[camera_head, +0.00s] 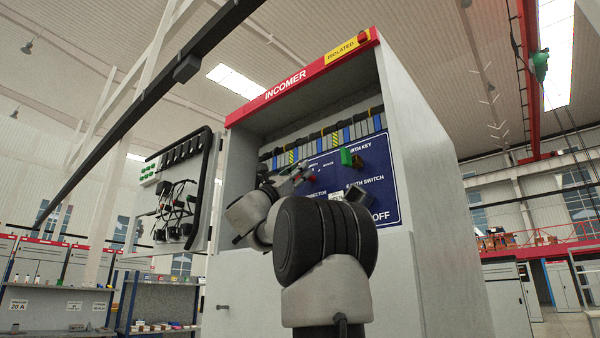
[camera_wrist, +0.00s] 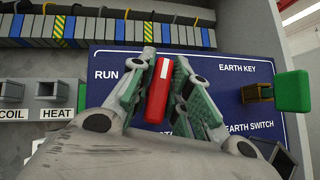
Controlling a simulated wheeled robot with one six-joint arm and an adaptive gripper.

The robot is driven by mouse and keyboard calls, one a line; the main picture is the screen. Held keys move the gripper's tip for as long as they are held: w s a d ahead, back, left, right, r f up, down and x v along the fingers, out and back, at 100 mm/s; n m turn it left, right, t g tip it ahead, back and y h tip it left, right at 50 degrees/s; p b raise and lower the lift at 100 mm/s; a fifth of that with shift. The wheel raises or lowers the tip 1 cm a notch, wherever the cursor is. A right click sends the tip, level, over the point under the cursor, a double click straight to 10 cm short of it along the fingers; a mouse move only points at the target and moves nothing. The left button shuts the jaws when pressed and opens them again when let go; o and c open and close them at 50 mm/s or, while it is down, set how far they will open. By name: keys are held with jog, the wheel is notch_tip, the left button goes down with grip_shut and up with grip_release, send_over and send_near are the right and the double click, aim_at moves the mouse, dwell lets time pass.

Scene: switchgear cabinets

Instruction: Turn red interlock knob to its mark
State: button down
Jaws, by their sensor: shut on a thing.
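The red interlock knob (camera_wrist: 158,90) is a red bar with a white line on it, on the blue panel (camera_wrist: 222,70) of the cabinet. In the wrist view it stands nearly upright, its top leaning slightly right. My gripper (camera_wrist: 160,88) has its green-padded fingers on both sides of the knob and is shut on it. The word RUN shows left of the knob; other lettering around it is hidden by my fingers. In the head view my gripper (camera_head: 300,178) reaches the panel, and my arm covers much of its lower left.
A green key block (camera_wrist: 292,91) juts out by the EARTH KEY label, right of my gripper. A dark square fitting (camera_wrist: 281,157) is near EARTH SWITCH. COIL and HEAT fittings (camera_wrist: 55,92) are at left. A terminal row (camera_wrist: 110,30) runs above. The open cabinet door (camera_head: 180,195) stands left.

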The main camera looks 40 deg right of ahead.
jog(key=m+g+y, duration=0.1)
jog(key=m+g, duration=0.1)
jog(key=m, duration=0.1)
jog(key=m+g+y, duration=0.2)
jog(key=m+g, duration=0.1)
jog(key=m, duration=0.1)
jog(key=m+g+y, duration=0.2)
jog(key=m, duration=0.1)
jog(key=shift+s+f+m, duration=0.1)
jog(key=shift+m, duration=0.2)
jog(key=shift+m+g+y, duration=0.3)
jog(key=shift+g, duration=0.1)
jog(key=c, duration=1.4)
grip_release()
jog(key=v, duration=1.2)
